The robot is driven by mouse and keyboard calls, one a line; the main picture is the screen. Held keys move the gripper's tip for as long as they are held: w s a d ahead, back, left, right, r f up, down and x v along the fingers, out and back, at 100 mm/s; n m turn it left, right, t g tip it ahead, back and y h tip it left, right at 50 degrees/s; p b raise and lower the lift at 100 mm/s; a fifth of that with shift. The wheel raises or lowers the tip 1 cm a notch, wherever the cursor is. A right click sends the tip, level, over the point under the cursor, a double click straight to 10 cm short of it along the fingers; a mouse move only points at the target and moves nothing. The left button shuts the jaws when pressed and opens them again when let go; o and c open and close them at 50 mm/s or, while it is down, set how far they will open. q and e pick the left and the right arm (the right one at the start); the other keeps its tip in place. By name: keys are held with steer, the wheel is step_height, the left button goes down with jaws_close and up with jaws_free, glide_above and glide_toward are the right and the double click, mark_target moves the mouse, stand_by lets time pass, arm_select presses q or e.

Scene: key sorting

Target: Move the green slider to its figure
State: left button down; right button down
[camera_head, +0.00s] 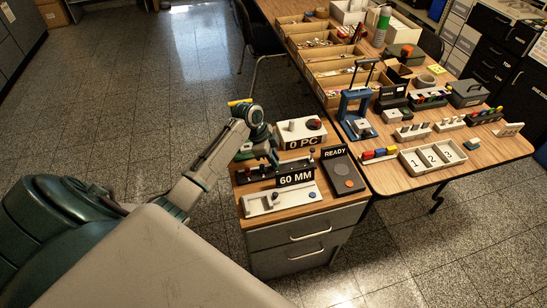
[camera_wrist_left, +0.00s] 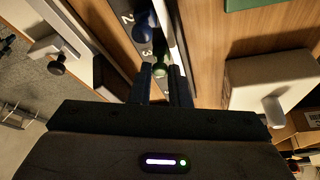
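The green slider's knob (camera_wrist_left: 160,68) shows in the left wrist view beside a printed 3, at the tips of my left gripper (camera_wrist_left: 161,80). The two fingers stand either side of it with a narrow gap. Whether they press on it I cannot tell. A blue knob (camera_wrist_left: 143,30) is farther up the same dark panel, near a printed 2. In the head view my left gripper (camera_head: 270,158) reaches down onto the dark slider panel (camera_head: 245,175) on the cabinet top and hides the green knob. A sign (camera_head: 295,178) reading 60 MM stands in front of the panel.
A white box with a 0 PC sign (camera_head: 302,141) stands behind the panel. A grey pad with a READY sign (camera_head: 335,153) is at its right, and a white fixture (camera_head: 262,204) in front. The crowded wooden table (camera_head: 388,180) is farther right.

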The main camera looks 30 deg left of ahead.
arm_select(q)
steer(key=b, duration=0.1)
glide_above(302, 162)
steer(key=shift+s+a, duration=0.1)
steer(key=shift+s, duration=0.05)
steer(key=shift+r, duration=0.15)
steer(key=c, duration=1.4)
jaws_free()
steer(key=shift+w, duration=0.2)
steer(key=shift+d, duration=0.2)
